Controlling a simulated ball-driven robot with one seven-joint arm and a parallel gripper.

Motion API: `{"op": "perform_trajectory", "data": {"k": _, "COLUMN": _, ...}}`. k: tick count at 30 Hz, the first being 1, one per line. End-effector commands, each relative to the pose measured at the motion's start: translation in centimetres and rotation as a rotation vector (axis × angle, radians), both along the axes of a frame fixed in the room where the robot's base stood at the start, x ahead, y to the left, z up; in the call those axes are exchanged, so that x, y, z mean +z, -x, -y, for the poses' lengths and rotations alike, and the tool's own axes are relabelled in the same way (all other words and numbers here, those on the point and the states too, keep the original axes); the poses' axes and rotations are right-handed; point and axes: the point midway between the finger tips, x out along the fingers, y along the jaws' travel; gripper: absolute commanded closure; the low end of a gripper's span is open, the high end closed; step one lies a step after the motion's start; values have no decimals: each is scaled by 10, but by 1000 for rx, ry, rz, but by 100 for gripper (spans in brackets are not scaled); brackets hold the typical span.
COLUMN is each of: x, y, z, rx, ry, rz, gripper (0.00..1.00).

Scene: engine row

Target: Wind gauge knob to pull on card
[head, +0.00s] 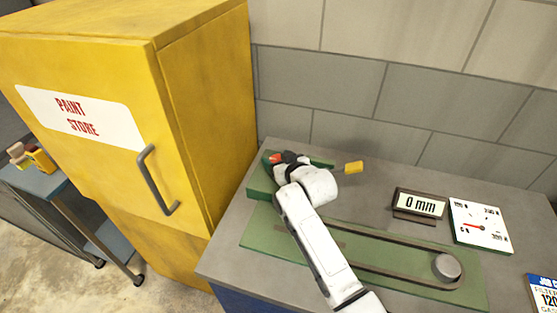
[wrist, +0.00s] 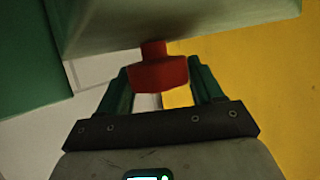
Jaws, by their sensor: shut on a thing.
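My gripper (wrist: 158,78) is shut on a red knob (wrist: 157,73) with a short red stem, under a pale green body in the wrist view. In the head view the red knob (head: 276,158) is mostly hidden by my white wrist at the back left of the bench. A white dial gauge (head: 480,227) with a red needle lies at the right. Beside it a small display (head: 420,205) reads 0 mm. The job card (head: 543,291) at the right edge is cut off; I read "FILTER" and "120".
A green plate (head: 265,232) with a dark slot and a round grey cylinder (head: 446,267) lies across the bench. A yellow paint store cabinet (head: 85,165) stands left.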

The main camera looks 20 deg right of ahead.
Motion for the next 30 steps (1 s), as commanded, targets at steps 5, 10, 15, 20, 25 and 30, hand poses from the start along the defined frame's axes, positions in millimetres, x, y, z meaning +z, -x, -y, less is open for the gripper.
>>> {"op": "perform_trajectory", "data": {"k": 5, "x": -6, "y": 0, "z": -4, "rx": -99, "ry": 1, "rz": 1, "gripper": 65}}
{"op": "perform_trajectory", "data": {"k": 10, "x": -8, "y": -1, "z": -3, "rx": -208, "ry": -1, "rz": 4, "gripper": 65}}
{"op": "perform_trajectory", "data": {"k": 15, "x": -8, "y": -1, "z": -2, "rx": -308, "ry": -1, "rz": 4, "gripper": 65}}
{"op": "perform_trajectory", "data": {"k": 20, "x": -6, "y": -1, "z": -2, "rx": -386, "ry": -2, "rz": 3, "gripper": 65}}
{"op": "perform_trajectory", "data": {"k": 25, "x": -4, "y": 0, "z": -1, "rx": -445, "ry": -2, "rz": 1, "gripper": 65}}
{"op": "perform_trajectory", "data": {"k": 30, "x": -2, "y": 0, "z": -1, "rx": -477, "ry": -1, "rz": 0, "gripper": 65}}
